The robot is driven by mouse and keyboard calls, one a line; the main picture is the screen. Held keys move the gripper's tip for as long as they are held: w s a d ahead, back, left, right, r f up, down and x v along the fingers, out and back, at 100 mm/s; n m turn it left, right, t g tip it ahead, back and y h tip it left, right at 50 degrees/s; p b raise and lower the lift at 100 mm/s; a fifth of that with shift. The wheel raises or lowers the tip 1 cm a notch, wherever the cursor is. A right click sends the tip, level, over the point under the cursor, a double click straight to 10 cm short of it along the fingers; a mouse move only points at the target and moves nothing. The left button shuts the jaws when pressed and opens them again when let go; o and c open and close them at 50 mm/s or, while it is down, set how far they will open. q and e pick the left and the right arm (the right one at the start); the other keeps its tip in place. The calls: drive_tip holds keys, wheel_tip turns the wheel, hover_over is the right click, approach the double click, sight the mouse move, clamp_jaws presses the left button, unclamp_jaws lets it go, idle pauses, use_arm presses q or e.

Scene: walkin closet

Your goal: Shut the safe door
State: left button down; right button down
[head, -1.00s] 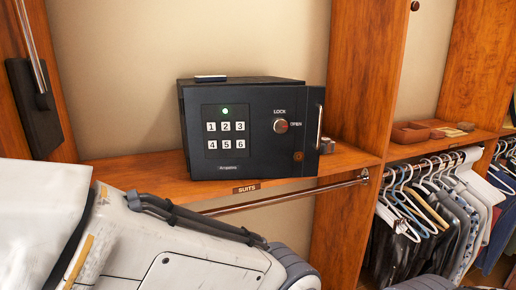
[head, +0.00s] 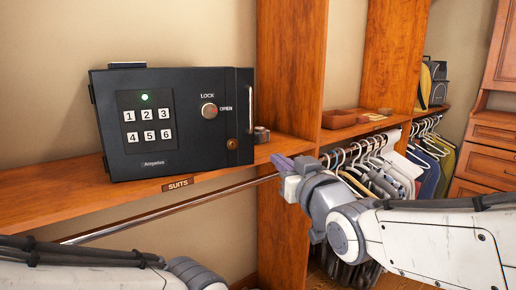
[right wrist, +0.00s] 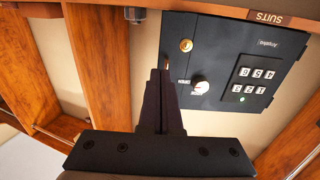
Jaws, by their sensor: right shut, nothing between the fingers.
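The dark safe (head: 150,170) stands on a wooden shelf at left in the head view. Its door (head: 185,140) carries a keypad with a green light, a LOCK/OPEN knob (head: 209,111), a brass keyhole and an upright handle (head: 251,110) on the right edge. Hinges show on the left. I cannot tell whether a gap lies behind the door. The right wrist view shows the door face upside down (right wrist: 222,60). My right gripper (head: 281,163) is shut and empty, in front of the shelf and right of the safe, apart from it. My left gripper is out of view.
A small metallic item (head: 261,135) sits on the shelf just right of the safe. A rail (head: 170,208) runs below the shelf edge. A wooden upright (head: 285,75) stands right of the safe, with hanging clothes (head: 375,175) beyond.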

drive_tip(key=x, duration=1.4)
drive_tip(key=shift+b, duration=0.35)
